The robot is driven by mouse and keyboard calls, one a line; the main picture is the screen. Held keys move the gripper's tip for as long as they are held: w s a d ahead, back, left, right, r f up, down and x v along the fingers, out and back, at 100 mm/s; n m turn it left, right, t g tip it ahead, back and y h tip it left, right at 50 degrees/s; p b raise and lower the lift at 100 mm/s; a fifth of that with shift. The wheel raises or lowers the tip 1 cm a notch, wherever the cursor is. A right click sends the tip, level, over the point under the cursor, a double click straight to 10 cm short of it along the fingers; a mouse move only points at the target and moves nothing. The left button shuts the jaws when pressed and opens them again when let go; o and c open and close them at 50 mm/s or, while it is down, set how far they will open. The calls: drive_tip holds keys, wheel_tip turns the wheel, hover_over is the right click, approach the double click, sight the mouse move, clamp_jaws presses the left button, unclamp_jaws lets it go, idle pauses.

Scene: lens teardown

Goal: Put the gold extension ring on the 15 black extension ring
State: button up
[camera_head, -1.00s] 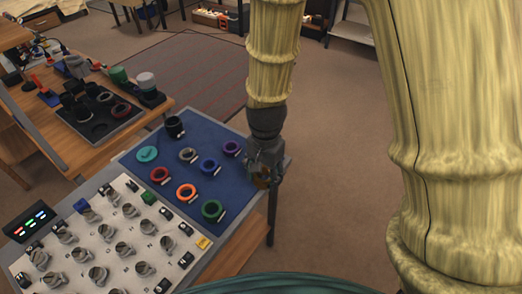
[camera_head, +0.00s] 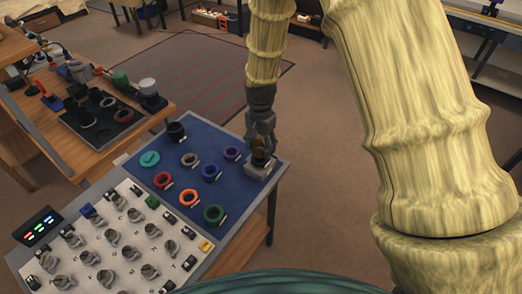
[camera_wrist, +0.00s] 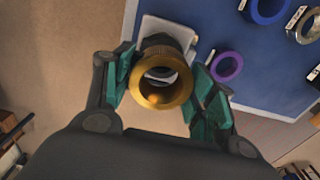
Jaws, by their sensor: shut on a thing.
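The gold extension ring (camera_wrist: 160,92) is between the green-padded fingers of my gripper (camera_wrist: 165,85) in the wrist view. Its round opening faces the camera. In the head view my gripper (camera_head: 261,148) is at the right edge of the blue mat, just above a pale grey block (camera_head: 257,170). In the wrist view a dark round part (camera_wrist: 180,36), possibly the black extension ring, shows behind the gold ring on that block. The gold ring hides most of it, so I cannot tell whether they touch. Another black ring (camera_head: 176,131) stands at the mat's back corner; its label is unreadable.
The blue mat (camera_head: 190,140) holds several coloured rings, including purple (camera_head: 232,153), blue (camera_head: 210,171) and green (camera_head: 214,215). A white panel with several knobs (camera_head: 110,240) lies at the front left. A wooden bench (camera_head: 60,150) stands farther left. Open floor lies to the right.

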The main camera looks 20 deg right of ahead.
sight(261, 152)
drive_tip(key=shift+f+p, duration=0.65)
drive_tip(key=shift+f, duration=1)
drive_tip(key=shift+f, duration=0.1)
drive_tip(key=o, duration=1.1)
drive_tip(key=shift+r+b, duration=1.6)
drive_tip(key=shift+r, duration=4.5)
